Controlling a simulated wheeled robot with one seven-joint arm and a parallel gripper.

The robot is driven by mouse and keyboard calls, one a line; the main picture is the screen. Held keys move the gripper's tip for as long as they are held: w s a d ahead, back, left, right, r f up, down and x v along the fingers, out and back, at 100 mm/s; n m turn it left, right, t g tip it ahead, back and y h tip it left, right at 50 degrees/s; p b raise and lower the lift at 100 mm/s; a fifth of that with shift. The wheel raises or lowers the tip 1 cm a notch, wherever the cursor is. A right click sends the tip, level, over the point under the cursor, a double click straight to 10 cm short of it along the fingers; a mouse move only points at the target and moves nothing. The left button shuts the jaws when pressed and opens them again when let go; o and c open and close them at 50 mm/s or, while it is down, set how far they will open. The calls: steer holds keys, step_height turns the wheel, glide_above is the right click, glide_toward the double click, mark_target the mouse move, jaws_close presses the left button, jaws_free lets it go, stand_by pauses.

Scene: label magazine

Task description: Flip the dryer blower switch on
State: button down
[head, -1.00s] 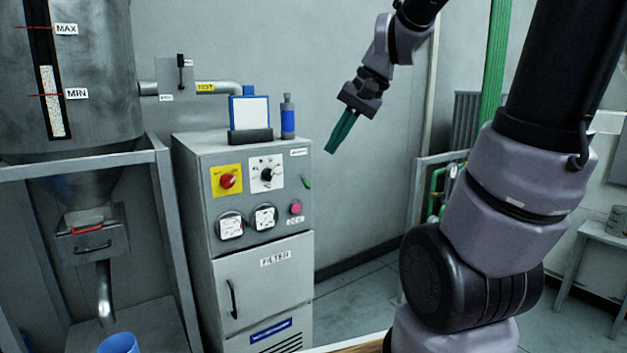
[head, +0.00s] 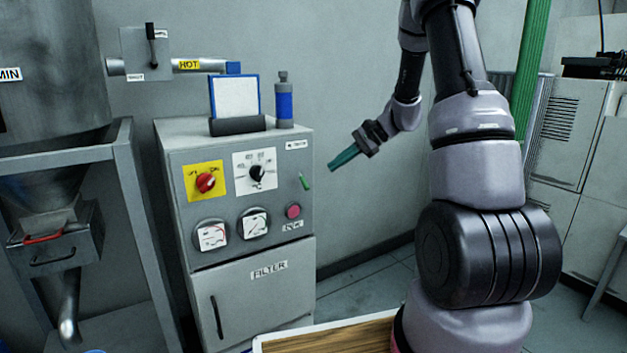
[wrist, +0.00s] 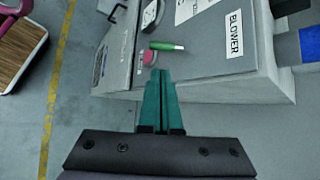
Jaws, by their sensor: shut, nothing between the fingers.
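The grey dryer cabinet (head: 240,225) stands left of my arm in the head view. The blower switch is a small green lever (head: 305,181) on the right part of its front panel, under a small white label (head: 297,145). In the wrist view the green lever (wrist: 167,46) sticks out from the panel, and the label reads BLOWER (wrist: 234,36). My gripper (head: 332,168) has green fingers, shut and empty, to the right of the lever and apart from it in the head view. In the wrist view the fingertips (wrist: 160,72) point toward the lever.
A red knob (head: 206,182) on a yellow plate, a black selector dial (head: 257,173), two gauges and a pink button (head: 293,211) share the panel. A blue bottle (head: 284,105) and a framed white card (head: 237,98) stand on top. A wooden surface (head: 335,335) is in front.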

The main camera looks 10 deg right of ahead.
mark_target(304, 182)
steer(key=shift+w+f, duration=0.1)
steer(key=shift+w, duration=0.05)
steer(key=x, duration=1)
